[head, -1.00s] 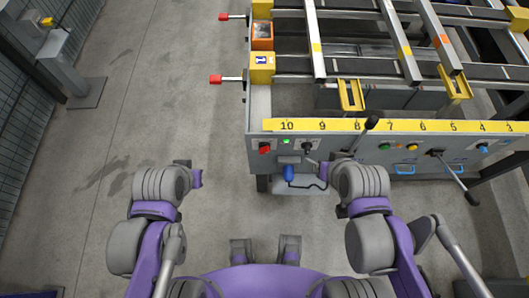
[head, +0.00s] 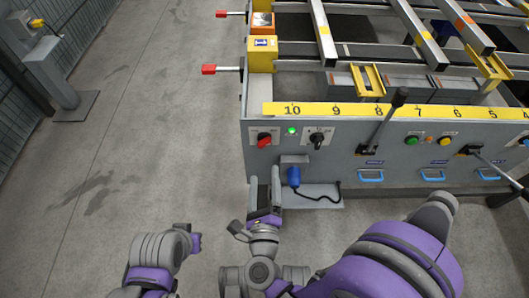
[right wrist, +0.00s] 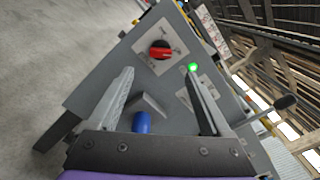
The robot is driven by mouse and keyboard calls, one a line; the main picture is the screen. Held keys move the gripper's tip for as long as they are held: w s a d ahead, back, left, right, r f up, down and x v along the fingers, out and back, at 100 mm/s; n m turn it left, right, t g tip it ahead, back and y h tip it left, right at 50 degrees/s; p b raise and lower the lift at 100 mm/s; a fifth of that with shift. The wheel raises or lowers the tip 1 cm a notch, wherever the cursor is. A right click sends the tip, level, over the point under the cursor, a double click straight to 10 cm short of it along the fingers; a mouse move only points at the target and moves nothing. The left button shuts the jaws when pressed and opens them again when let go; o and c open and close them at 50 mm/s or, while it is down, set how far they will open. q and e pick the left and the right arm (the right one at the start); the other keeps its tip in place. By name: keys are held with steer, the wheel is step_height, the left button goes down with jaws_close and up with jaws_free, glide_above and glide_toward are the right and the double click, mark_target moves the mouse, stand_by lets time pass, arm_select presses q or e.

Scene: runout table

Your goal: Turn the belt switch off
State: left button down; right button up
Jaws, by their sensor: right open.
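Two rotary switches sit on the grey front panel, and I cannot read which is the belt switch. The red-handled one (head: 264,140) is left of a lit green lamp (head: 292,131); the black-handled one (head: 317,140) is right of the lamp. My right gripper (head: 265,182) is open and empty, below the red switch and apart from the panel. In the right wrist view, the red switch (right wrist: 160,50) shows beyond and between the open fingers, with the green lamp (right wrist: 193,67) near the right fingertip. The right finger hides part of the panel.
A blue plug (head: 293,177) with a black cable hangs below the switches. A long black lever (head: 384,120) sticks out to the right. Red-tipped rods (head: 209,70) protrude at the table's left.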

mark_target(264, 146)
steer(key=w, duration=1)
steer(key=shift+r, duration=0.1)
jaws_close()
